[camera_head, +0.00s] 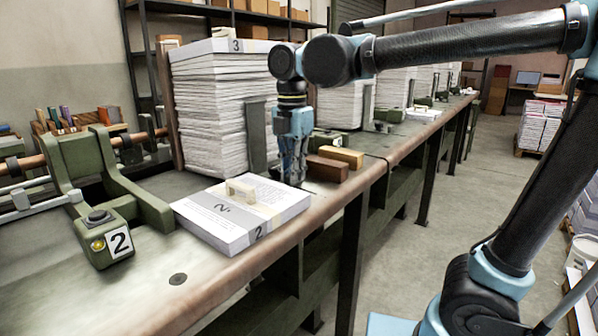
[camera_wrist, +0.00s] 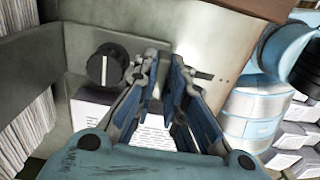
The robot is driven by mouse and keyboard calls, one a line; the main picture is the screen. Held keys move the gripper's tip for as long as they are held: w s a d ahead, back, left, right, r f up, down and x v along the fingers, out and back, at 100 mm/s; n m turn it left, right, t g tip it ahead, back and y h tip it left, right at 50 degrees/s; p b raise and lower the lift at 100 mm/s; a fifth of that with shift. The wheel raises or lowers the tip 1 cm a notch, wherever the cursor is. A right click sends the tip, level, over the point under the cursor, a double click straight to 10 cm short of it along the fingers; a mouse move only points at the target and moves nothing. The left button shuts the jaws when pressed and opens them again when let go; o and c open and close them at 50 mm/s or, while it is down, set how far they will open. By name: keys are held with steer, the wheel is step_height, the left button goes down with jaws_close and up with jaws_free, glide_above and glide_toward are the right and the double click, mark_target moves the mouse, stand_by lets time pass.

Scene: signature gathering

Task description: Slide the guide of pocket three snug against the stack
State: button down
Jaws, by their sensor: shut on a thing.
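The tall paper stack of pocket three (camera_head: 210,110) stands on the bench with a "3" label on top. A grey-green upright guide plate (camera_head: 256,138) stands at its right front; I cannot tell whether they touch. My gripper (camera_head: 292,178) points down just right of this plate. A black knob (camera_wrist: 109,66) with a white line lies left of the fingers. Paper edges (camera_wrist: 28,130) show at the left.
A low stack (camera_head: 240,215) marked 2 lies in front, with a pale handled block on top. A green box (camera_head: 105,240) marked 2 stands left. Brown (camera_head: 327,168) and yellow (camera_head: 341,156) blocks sit right of my gripper. More stacks line the bench behind. Bare bench lies at the front.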

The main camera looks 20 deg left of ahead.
steer(key=shift+w+a+r, duration=0.1)
steer(key=shift+a, duration=0.15)
steer(key=c, duration=1.6)
jaws_free()
steer(key=shift+c, duration=0.2)
step_height(320, 180, up, 12)
